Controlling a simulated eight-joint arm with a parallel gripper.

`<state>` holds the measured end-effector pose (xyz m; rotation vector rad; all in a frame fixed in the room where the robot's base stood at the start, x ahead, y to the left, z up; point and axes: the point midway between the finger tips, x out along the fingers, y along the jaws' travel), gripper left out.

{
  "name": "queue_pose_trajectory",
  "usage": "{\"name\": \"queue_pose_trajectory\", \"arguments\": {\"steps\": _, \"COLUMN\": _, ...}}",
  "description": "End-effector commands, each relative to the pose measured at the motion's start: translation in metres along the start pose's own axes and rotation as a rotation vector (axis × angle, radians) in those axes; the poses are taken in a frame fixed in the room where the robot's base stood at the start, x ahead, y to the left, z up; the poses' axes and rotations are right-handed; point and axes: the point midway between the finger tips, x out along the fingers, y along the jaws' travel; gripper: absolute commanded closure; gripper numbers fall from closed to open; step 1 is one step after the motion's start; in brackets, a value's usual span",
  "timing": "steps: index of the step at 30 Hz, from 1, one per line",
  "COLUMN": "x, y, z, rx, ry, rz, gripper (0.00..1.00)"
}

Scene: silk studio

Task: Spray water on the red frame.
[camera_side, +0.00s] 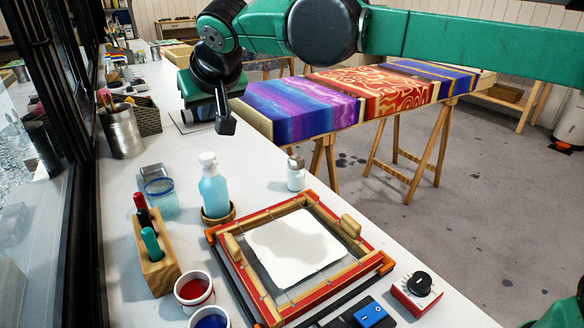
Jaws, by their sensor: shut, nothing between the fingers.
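A red-edged frame (228,262) with wooden inner bars lies on the white table at the front, a white sheet (295,247) inside it. A bottle of light blue liquid (213,192) with a white top stands upright in a round brown holder, just behind the frame's left corner. A smaller white bottle (296,176) with a grey cap stands behind the frame. My gripper (226,122) is shut and empty, pointing down above the table, behind and apart from both bottles. A red panel with gold swirls (370,92) is stretched on trestles farther back.
A wooden block with pens (158,264), a glass jar (160,192), red (194,290) and blue paint cups (211,318) stand at left. A dial box (416,291) sits right of the frame. The table between gripper and bottles is clear.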

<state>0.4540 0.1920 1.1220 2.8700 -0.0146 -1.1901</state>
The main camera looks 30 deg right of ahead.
Motion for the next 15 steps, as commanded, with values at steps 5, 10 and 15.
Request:
{"name": "queue_pose_trajectory", "arguments": {"steps": 5, "x": 0.0, "y": 0.0, "z": 0.0, "rx": 0.0, "ry": 0.0, "rz": 0.0, "gripper": 1.0}}
{"name": "queue_pose_trajectory", "arguments": {"steps": 10, "x": -0.002, "y": 0.0, "z": -0.001, "rx": 0.0, "ry": 0.001, "rz": 0.0, "gripper": 1.0}}
{"name": "queue_pose_trajectory", "arguments": {"steps": 15, "x": -0.016, "y": 0.0, "z": -0.008, "rx": 0.002, "ry": 0.011, "rz": 0.005, "gripper": 1.0}}
